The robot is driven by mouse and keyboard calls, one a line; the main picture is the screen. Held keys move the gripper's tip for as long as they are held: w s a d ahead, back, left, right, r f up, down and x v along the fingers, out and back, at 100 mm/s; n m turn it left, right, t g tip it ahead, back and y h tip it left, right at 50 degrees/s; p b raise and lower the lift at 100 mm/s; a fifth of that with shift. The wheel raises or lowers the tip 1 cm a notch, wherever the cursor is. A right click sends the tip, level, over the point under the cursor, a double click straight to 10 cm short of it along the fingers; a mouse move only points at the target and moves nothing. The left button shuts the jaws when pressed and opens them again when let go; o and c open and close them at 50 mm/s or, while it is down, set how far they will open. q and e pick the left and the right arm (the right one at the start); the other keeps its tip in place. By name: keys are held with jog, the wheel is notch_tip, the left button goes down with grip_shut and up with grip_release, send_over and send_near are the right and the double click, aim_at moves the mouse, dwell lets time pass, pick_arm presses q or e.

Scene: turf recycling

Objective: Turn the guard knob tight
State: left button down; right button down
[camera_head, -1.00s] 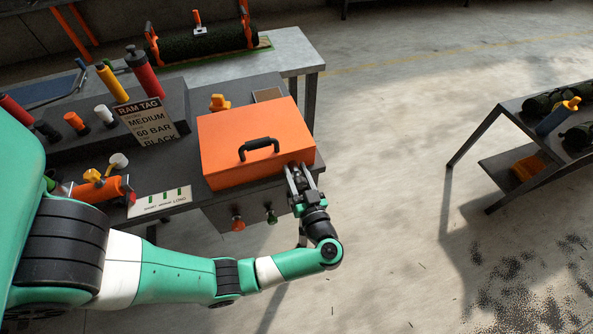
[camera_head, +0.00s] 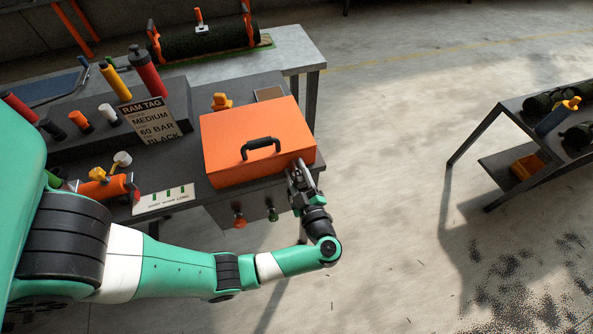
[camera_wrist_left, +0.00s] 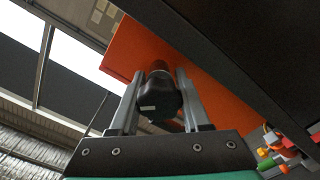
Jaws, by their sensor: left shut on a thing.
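The orange guard (camera_head: 258,130) is a box-shaped cover with a black handle (camera_head: 261,146), sitting on the dark bench. My left gripper (camera_head: 297,168) is at the guard's front right corner. In the left wrist view, my left gripper (camera_wrist_left: 158,95) has its two fingers on either side of a black knob (camera_wrist_left: 160,98) with a small pale mark. The knob sits against the orange guard (camera_wrist_left: 130,50). The gripper is shut on the knob. In the head view the fingers hide the knob. My right gripper is not in view.
A RAM TAG sign (camera_head: 148,119) and several coloured cylinders stand at the left of the bench. Orange and green buttons (camera_head: 239,220) are on the bench front. A side table (camera_head: 520,125) stands at the right, with open floor between.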

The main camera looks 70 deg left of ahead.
pick_arm(q)
jog(key=n+b, duration=0.1)
jog(key=n, duration=0.3)
jog(key=shift+f+n, duration=0.15)
jog(key=shift+n, duration=0.15)
jog(key=n+b, duration=0.2)
jog(key=n, duration=0.3)
jog(key=shift+s, duration=0.1)
dwell(0.4)
jog(key=shift+c, duration=1.8)
grip_release()
